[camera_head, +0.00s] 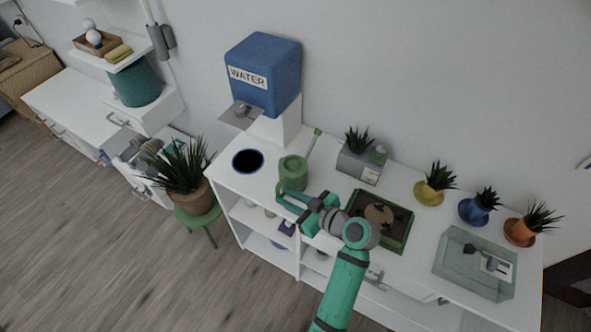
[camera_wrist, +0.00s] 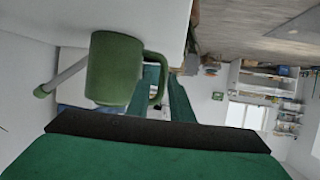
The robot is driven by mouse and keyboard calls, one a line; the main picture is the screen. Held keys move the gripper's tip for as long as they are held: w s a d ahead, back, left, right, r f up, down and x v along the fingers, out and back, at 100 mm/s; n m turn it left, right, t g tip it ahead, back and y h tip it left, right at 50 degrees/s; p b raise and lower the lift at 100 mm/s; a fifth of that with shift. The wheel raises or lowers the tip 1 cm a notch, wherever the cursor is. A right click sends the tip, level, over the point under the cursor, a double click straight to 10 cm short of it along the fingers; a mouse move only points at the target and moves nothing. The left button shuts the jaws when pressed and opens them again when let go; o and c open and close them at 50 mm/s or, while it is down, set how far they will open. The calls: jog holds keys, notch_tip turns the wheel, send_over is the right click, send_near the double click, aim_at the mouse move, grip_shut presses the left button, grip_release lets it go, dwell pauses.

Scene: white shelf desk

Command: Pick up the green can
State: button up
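The green can (camera_head: 293,172) stands on the white shelf desk, left of its middle. It looks like a small watering can, with a thin spout pointing toward the wall. In the wrist view the can (camera_wrist: 113,72) shows large at left, with its loop handle facing the fingers. My gripper (camera_head: 281,194) is at the handle side of the can. Its two fingers (camera_wrist: 166,88) are apart, and the handle appears between or just in front of them. I cannot tell whether either finger touches it.
A blue water dispenser (camera_head: 263,75) stands behind the can. A dark round opening (camera_head: 248,161) lies to its left. A green-rimmed soil tray (camera_head: 408,233), a grey planter (camera_head: 359,165), several small potted plants and a glass box (camera_head: 474,265) fill the right. A potted plant (camera_head: 183,168) stands on a green stool.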

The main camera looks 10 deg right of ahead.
aim_at(272, 198)
jog(key=shift+w+a+f, duration=0.25)
jog(key=shift+a, duration=0.3)
jog(key=shift+w+a+f, duration=0.2)
jog(key=shift+a, duration=0.3)
jog(key=shift+x, duration=2.6)
jog(key=shift+w+d+f, duration=0.1)
jog(key=shift+w+d, duration=0.05)
jog(key=shift+d, duration=0.05)
jog(key=shift+c, duration=0.7)
grip_shut()
